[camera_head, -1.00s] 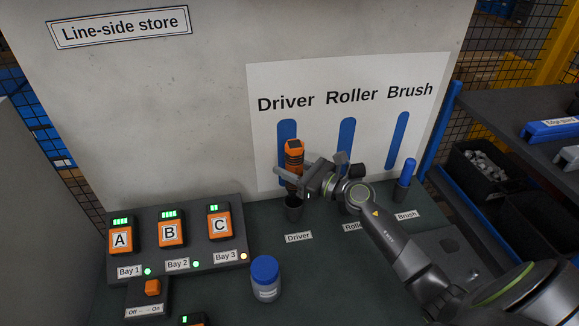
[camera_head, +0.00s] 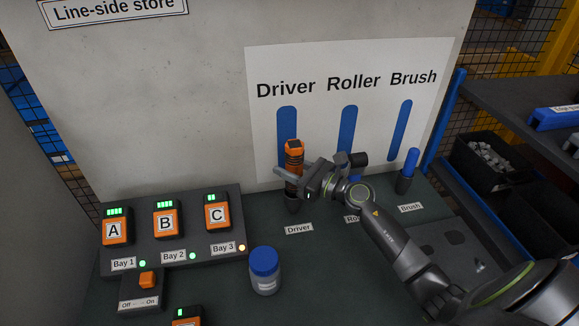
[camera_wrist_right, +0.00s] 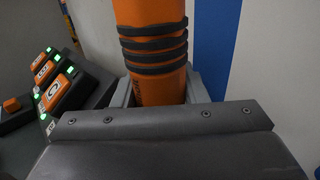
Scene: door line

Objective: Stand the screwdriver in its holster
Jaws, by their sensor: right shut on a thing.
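The screwdriver (camera_head: 294,157), orange with black bands, is upright in my right gripper (camera_head: 290,176). The gripper is shut around its handle; the right wrist view shows the banded orange handle (camera_wrist_right: 154,45) between the fingers. The driver holster (camera_head: 293,205), a small dark cup behind the "Driver" label, is directly below the screwdriver. The screwdriver's lower end meets the cup's mouth in the head view, but how deep it sits I cannot tell. My left gripper is out of view.
A blue-handled brush (camera_head: 410,163) stands in its cup at the right. My right arm partly hides the roller place. A blue-lidded jar (camera_head: 265,271) stands in front, and the battery bays (camera_head: 170,235) are at the left. The wall panel (camera_head: 350,65) stands close behind.

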